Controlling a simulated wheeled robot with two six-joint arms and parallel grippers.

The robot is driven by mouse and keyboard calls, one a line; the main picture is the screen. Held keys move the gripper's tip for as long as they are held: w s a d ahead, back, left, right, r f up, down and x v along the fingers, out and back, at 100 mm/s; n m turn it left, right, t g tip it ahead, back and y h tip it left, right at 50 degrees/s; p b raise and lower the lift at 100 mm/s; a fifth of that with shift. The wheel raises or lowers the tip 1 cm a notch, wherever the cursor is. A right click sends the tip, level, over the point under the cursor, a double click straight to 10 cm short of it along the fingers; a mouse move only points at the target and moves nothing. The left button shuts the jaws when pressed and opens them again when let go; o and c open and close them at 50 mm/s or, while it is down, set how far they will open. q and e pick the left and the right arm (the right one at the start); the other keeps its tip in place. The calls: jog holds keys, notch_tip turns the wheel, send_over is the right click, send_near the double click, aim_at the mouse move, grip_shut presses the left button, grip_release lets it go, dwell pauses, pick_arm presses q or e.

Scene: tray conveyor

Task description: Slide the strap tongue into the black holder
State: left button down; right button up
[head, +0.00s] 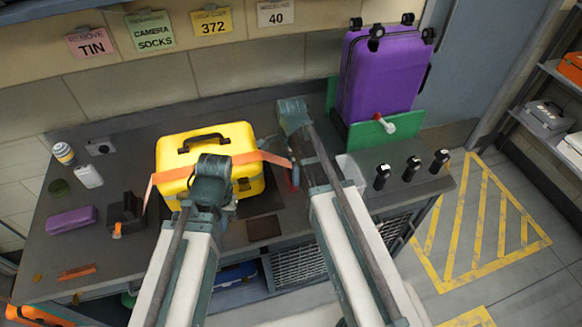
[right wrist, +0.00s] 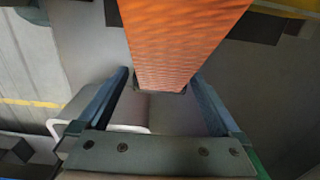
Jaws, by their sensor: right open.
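The orange strap (head: 262,157) lies across the yellow case (head: 240,140), and its left part hangs down toward the black holder (head: 126,209) on the bench. In the right wrist view the strap (right wrist: 178,40) runs between my right gripper's fingers and ends at a dark edge; I cannot tell whether this is the tongue. My right gripper (right wrist: 160,75) is open around the strap, not visibly closed on it. In the head view my right gripper (head: 293,118) is right of the case. My left gripper (head: 212,182) is over the case's front; its fingers are hidden.
A purple suitcase (head: 385,72) stands at the back right by a green panel (head: 370,133). Several black-topped items (head: 412,165) stand at the right end. A purple pouch (head: 72,219) and a white bottle (head: 89,177) lie at the left.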

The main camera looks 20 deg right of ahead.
jog(key=c, duration=1.3)
pick_arm(q)
jog(key=shift+r, duration=0.1)
pick_arm(e)
jog(key=shift+r, duration=0.1)
pick_arm(q)
jog(key=shift+r+p, duration=0.2)
jog(key=shift+p, duration=0.1)
pick_arm(e)
jog(key=shift+r, duration=0.2)
